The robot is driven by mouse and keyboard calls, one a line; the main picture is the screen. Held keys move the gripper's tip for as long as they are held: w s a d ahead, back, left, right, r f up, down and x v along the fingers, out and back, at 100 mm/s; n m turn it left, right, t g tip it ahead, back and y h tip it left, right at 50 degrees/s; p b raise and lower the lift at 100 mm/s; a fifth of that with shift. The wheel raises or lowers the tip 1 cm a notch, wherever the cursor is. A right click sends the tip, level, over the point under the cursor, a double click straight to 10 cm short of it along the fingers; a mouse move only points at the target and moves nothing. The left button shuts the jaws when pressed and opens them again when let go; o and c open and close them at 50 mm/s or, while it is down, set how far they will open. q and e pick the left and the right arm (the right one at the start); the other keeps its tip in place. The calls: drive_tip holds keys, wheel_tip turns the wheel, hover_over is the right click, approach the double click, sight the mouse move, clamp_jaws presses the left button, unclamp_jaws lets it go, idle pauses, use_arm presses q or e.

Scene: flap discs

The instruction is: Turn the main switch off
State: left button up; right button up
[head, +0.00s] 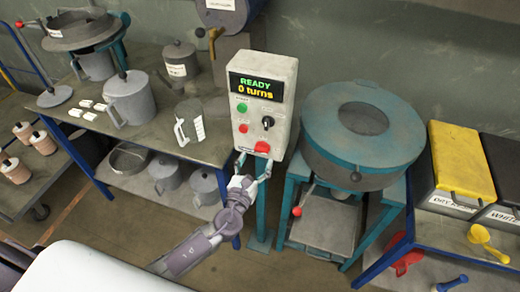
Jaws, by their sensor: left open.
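The control box (264,105) is a pale upright panel on a teal post. Its lit display (256,88) reads "READY 0 turns". Below it are a green button (242,107), a black rotary knob (267,122), which looks like the main switch, and a red button (262,147). The labels are too small to read. My left gripper (254,162) is open at the bottom of the box, just below the red button and below the black knob. I cannot tell whether it touches the box. My right gripper is not in view.
A round teal-rimmed machine (362,130) stands close on the right of the box. A workbench (150,135) on the left carries metal pots, a clear jug (190,122) and small white blocks. Yellow-lidded (462,160) and black-lidded bins stand at far right.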

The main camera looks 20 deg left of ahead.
sight(261, 152)
use_arm(q)
drive_tip(key=w, duration=0.2)
drive_tip(key=shift+w, duration=0.35)
drive_tip(key=shift+w+d, duration=0.1)
drive_tip(key=shift+w, duration=0.5)
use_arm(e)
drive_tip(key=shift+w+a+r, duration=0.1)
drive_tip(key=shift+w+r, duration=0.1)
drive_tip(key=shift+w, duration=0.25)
use_arm(q)
drive_tip(key=shift+c, duration=1.9)
drive_tip(key=c, duration=0.8)
drive_tip(key=shift+o, duration=0.2)
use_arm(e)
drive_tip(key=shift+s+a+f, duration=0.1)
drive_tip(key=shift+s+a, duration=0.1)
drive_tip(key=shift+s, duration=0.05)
